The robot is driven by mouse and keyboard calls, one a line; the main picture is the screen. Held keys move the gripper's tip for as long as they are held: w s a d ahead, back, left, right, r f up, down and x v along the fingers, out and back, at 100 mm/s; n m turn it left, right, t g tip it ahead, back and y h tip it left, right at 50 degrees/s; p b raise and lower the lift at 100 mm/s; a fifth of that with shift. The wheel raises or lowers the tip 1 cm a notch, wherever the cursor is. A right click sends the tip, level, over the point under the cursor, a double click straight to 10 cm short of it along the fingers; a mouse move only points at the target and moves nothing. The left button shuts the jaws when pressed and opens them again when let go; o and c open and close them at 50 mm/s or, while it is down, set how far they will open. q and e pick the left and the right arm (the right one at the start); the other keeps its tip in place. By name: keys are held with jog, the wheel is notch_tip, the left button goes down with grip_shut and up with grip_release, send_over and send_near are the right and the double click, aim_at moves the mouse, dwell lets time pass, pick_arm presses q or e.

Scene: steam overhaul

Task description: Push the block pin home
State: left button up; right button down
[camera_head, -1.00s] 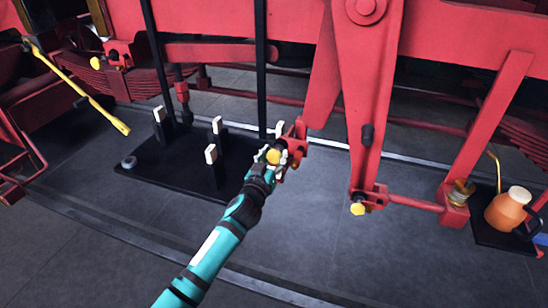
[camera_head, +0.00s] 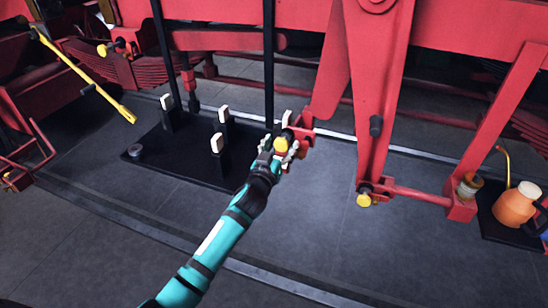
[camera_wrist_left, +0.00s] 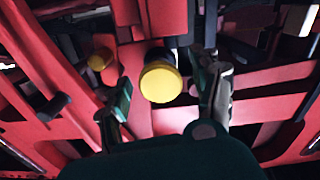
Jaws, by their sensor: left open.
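The block pin shows as a round yellow head (camera_wrist_left: 161,82) on a dark shank in the left wrist view, end-on at the red brake block bracket. It also shows in the head view (camera_head: 282,144) at the end of my left arm. My left gripper (camera_head: 284,150) is open, with its fingers on either side of the yellow head. In the left wrist view the fingers (camera_wrist_left: 166,92) stand apart from the head, with a gap on each side. I cannot tell how deep the pin sits. My right gripper is not in view.
Another yellow-headed pin (camera_head: 364,200) sits low on the red hanger (camera_head: 372,100). A black stand (camera_head: 150,152) with white-topped posts is left of my gripper. An orange oil can (camera_head: 514,207) stands at the right. A yellow bar (camera_head: 85,75) leans at the upper left. The front floor is clear.

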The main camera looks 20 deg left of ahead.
pick_arm(q)
jog(key=s, duration=1.1)
jog(key=shift+a, duration=0.15)
jog(key=shift+r, duration=0.1)
jog(key=s+f+m+g, duration=0.1)
jog(key=s+f+g, duration=0.15)
jog(key=f, duration=0.95)
jog(key=s+f+g, duration=0.2)
jog(key=f+g, duration=0.1)
jog(key=f, duration=0.9)
jog(key=s+a+f+m+g, duration=0.1)
jog(key=s+f+g, duration=0.1)
jog(key=s+f, duration=0.45)
jog(key=s+a+f+g, duration=0.15)
jog(key=s+f, duration=0.25)
jog(key=f, duration=0.5)
jog(key=s+f+g, duration=0.2)
jog(key=s+f, duration=0.4)
jog(key=s, duration=0.5)
jog(key=s+f+m+g, duration=0.1)
jog(key=s+f+g, duration=0.2)
jog(key=s, duration=0.9)
jog(key=s+f+g, duration=0.3)
jog(key=s+f, duration=0.7)
jog(key=s, duration=0.2)
jog(key=shift+a+m+y+b, duration=0.3)
jog(key=shift+a+m+b, duration=0.1)
jog(key=shift+b, duration=0.05)
